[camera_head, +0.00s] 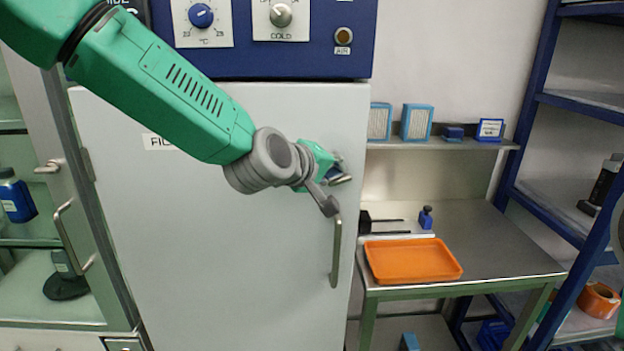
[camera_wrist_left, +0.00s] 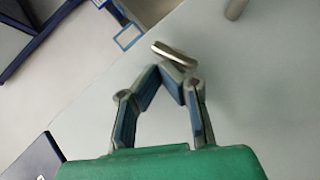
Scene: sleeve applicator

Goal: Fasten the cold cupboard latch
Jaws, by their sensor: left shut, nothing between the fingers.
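The cold cupboard door (camera_head: 230,270) is a large pale panel under the blue control panel, and it looks closed. A vertical bar handle (camera_head: 336,252) is on its right side. The latch (camera_head: 340,180) is a small metal lever above the handle, near the door's right edge. It also shows in the left wrist view (camera_wrist_left: 174,54), just beyond my fingertips. My left gripper (camera_head: 329,175) is shut and empty, with its fingertips beside the latch. I cannot tell whether they touch it. My gripper partly hides the latch in the head view. My right gripper is not in view.
The blue control panel (camera_head: 270,62) with knobs is above the door. A steel bench (camera_head: 490,255) with an orange tray (camera_head: 412,260) stands to the right. A shelf (camera_head: 450,144) with blue boxes is above it. A glass cabinet (camera_head: 25,245) stands at left, blue racking (camera_head: 535,120) at far right.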

